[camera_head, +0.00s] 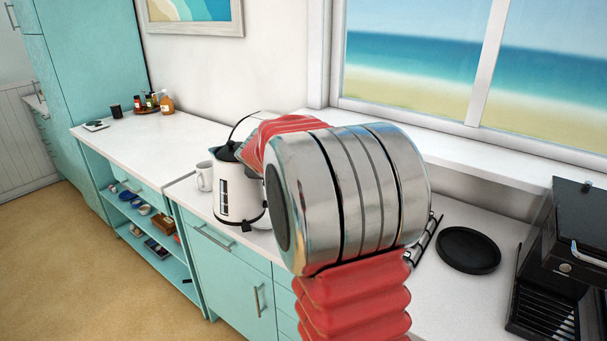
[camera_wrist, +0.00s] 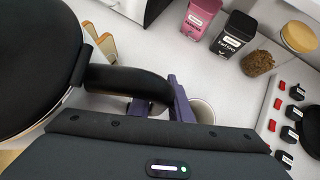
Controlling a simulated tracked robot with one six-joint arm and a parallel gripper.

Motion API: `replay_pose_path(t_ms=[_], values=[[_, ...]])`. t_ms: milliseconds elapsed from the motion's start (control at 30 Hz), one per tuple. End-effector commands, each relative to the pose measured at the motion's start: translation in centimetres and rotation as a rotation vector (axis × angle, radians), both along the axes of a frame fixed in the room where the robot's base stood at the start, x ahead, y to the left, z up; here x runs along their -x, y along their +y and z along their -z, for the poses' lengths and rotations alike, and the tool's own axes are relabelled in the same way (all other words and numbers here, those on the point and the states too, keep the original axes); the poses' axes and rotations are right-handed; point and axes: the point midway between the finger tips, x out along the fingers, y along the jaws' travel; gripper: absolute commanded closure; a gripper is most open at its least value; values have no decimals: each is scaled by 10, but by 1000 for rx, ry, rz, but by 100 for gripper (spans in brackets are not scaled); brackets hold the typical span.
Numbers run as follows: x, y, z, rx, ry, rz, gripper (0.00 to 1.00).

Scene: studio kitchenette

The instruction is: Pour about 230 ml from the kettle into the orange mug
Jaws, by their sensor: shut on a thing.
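The kettle (camera_head: 236,196) is white with black trim and looks upright on the counter in the head view, partly behind my arm. I cannot tell whether it is clear of the surface. In the wrist view its black lid (camera_wrist: 38,62) fills the left side and its black handle (camera_wrist: 122,80) reaches to my purple gripper fingers (camera_wrist: 158,98). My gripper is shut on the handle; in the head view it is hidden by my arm. No orange mug can be made out. A pale round vessel (camera_wrist: 204,108) shows partly behind the fingers, its outside colour unclear.
A white mug (camera_head: 204,176) stands just left of the kettle. A black round plate (camera_head: 468,249) and a black coffee machine (camera_head: 580,235) are at the right. Canisters (camera_wrist: 236,36) and a lidded jar (camera_wrist: 262,62) stand beyond the gripper. The left counter (camera_head: 150,146) is mostly clear.

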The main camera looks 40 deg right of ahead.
Motion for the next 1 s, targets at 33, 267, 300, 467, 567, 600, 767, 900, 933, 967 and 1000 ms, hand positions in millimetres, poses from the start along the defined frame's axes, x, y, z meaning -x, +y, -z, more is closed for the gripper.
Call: replay_pose_path(t_ms=[33, 267, 300, 467, 567, 600, 767, 900, 933, 967, 1000], values=[[-7, 10, 2, 1, -5, -30, 100], [-30, 54, 23, 0, -5, -163, 100], [-34, 62, 27, 0, -5, -187, 100], [-46, 94, 41, 1, -4, -280, 100], [-53, 115, 49, 0, -5, -336, 100], [-55, 123, 52, 1, -6, -359, 100], [-63, 157, 66, 0, -5, -448, 100], [-68, 187, 78, 0, -4, -525, 100], [-68, 193, 80, 0, -4, -542, 100], [-69, 200, 82, 0, -5, -559, 100], [-70, 208, 85, 0, -4, -581, 100]])
